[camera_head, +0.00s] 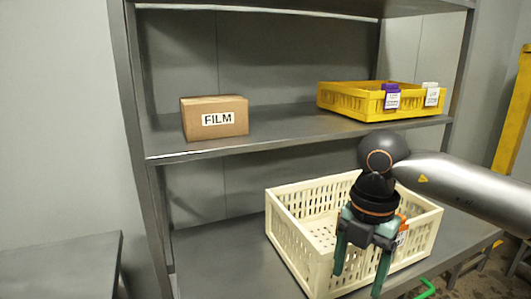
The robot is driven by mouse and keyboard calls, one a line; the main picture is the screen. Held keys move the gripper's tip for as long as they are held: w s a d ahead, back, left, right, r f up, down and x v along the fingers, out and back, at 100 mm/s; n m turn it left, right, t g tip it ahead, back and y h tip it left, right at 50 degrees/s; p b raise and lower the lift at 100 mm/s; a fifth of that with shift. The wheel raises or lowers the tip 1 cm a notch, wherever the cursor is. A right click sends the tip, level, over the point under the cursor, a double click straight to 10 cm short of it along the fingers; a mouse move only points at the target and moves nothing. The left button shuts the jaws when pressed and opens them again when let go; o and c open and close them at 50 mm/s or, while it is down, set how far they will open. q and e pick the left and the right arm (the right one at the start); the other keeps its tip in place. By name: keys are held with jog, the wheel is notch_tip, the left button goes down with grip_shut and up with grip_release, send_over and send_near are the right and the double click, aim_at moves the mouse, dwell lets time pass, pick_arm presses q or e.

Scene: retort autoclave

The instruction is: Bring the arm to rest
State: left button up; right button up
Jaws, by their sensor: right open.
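My right arm comes in from the right edge, and its gripper (361,277) points down in front of the cream crate. The two green fingers are apart with nothing seen between them. The gripper covers part of the cream crate (296,250), which stands on the lower shelf. Something orange shows beside the gripper at the crate's right side, mostly hidden. My left gripper is not in the picture.
A grey table (62,265) is at lower left. A yellow post (513,115) stands at right.

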jog(key=s+a+f+n+g+y, duration=0.2)
jog(key=s+a+y, duration=0.2)
jog(key=a, duration=0.4)
jog(key=s+a+f+n+g+y, duration=0.25)
jog(key=s+a+y, duration=0.2)
jog(key=a, duration=0.35)
jog(key=a+r+m+y+p, duration=0.25)
jog(key=a+r+y, duration=0.5)
jog(key=y, duration=0.45)
jog(key=w+d+f+m+t+h, duration=0.4)
jog(key=d+f+m+t, duration=0.25)
jog(key=m+t, duration=0.45)
jog(key=w+d+f+m+t+h, duration=0.45)
jog(key=f+m+t, duration=0.25)
jog(key=m+t, duration=0.35)
jog(key=s+d+f+m+g+h, duration=0.2)
jog(key=s+d+f+h, duration=0.1)
jog(key=f, duration=0.5)
jog(key=s+d+f+m+g+h+p, duration=0.1)
jog(key=s+d+f+g+h, duration=0.2)
jog(key=s+d+f, duration=0.3)
jog(key=s+d+f+m+g+h, duration=0.2)
jog(key=s+d+f+h, duration=0.2)
jog(key=s+f, duration=0.4)
notch_tip(320, 180, down, 2)
jog(key=shift+s+d+f+m+g+p, duration=0.2)
jog(key=shift+d+m+g+p, duration=0.2)
jog(key=shift+d, duration=0.1)
